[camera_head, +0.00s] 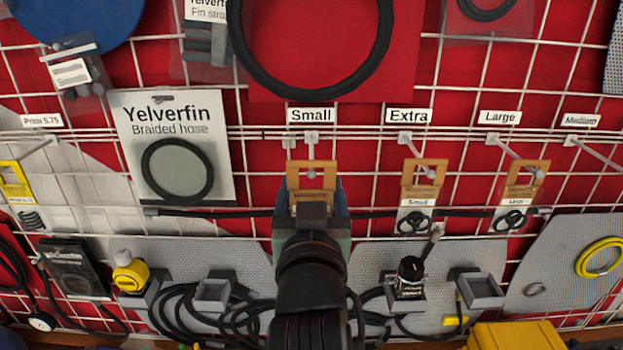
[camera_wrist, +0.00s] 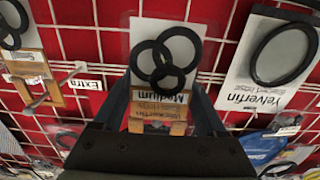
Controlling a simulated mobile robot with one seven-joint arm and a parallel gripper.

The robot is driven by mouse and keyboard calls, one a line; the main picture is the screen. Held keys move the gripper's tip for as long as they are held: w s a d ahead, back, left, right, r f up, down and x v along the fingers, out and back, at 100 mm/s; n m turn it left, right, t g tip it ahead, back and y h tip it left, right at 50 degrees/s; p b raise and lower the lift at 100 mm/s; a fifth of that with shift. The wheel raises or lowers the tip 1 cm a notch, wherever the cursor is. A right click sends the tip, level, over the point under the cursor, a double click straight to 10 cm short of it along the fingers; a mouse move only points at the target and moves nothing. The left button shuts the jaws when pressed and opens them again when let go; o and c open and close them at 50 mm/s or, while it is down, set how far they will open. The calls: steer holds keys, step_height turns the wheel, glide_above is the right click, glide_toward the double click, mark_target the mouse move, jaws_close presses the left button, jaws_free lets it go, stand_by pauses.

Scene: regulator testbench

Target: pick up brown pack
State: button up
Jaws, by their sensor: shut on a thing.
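A brown pack (camera_head: 312,176) with a brown card header is at the peg under the "Small" sign in the head view. In the wrist view the pack (camera_wrist: 158,106) shows a "Medium" label and black rings on a pale card. My gripper (camera_head: 311,198) is shut on it, with one finger on each side; it also shows in the wrist view (camera_wrist: 161,98). My wrist hides the pack's lower part in the head view. I cannot tell whether the header is still on the peg.
Two more brown-topped packs hang to the right, one under the "Extra" sign (camera_head: 422,174) and one further right (camera_head: 525,175). A Yelverfin braided hose pack (camera_head: 173,112) hangs to the left. A wire grid (camera_head: 380,60) and pegs stand close around.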

steer(key=s+p, duration=0.8)
steer(key=s, duration=0.6)
steer(key=shift+s+p, duration=0.25)
steer(key=shift+p, duration=0.05)
stand_by(0.6)
